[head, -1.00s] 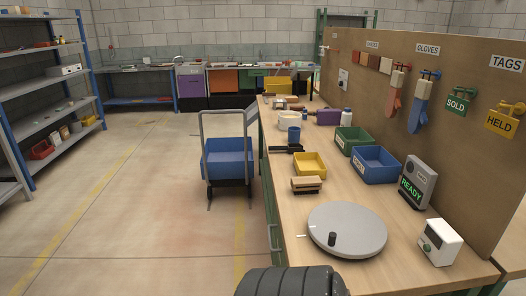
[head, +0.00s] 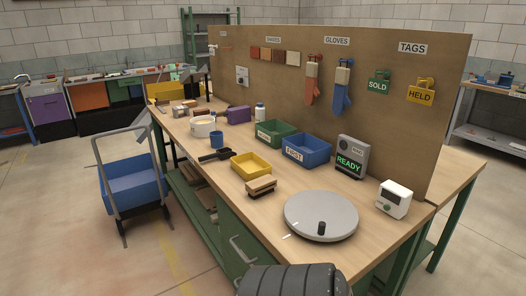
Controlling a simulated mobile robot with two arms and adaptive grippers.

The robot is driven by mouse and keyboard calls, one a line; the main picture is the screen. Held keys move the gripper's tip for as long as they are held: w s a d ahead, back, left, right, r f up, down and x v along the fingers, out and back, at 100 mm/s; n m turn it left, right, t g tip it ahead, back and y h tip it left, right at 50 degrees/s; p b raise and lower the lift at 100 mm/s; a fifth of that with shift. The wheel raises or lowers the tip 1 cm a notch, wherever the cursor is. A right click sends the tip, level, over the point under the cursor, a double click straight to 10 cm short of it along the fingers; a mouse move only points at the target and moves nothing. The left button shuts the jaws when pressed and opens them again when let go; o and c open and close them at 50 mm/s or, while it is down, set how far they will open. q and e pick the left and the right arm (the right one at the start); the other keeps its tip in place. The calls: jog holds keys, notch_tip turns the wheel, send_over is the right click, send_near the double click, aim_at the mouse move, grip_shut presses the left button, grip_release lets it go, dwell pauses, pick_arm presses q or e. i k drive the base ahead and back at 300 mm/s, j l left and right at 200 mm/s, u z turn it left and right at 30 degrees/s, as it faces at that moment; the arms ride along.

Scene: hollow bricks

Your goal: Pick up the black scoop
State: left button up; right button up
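A black scoop (head: 217,155) lies on the wooden workbench top (head: 215,190), just behind and left of the yellow bin (head: 250,165) and in front of the blue mug (head: 216,139). It lies flat and is small in the view. Neither of my grippers is in view. Only a dark, ribbed part of my own body shows at the bottom edge.
A wood-topped brush (head: 261,185) and a grey round turntable (head: 320,215) are nearer on the bench. Green (head: 276,134) and blue (head: 306,150) bins stand right of the scoop. A pegboard (head: 380,110) rises behind. A blue trolley (head: 133,187) stands left of the bench.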

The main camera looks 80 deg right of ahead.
aim_at(217, 156)
jog(key=i+l+z, duration=0.3)
jog(key=i+z, duration=0.7)
jog(key=i+j+z, duration=0.15)
jog(key=i+z, duration=0.35)
jog(key=i, duration=0.2)
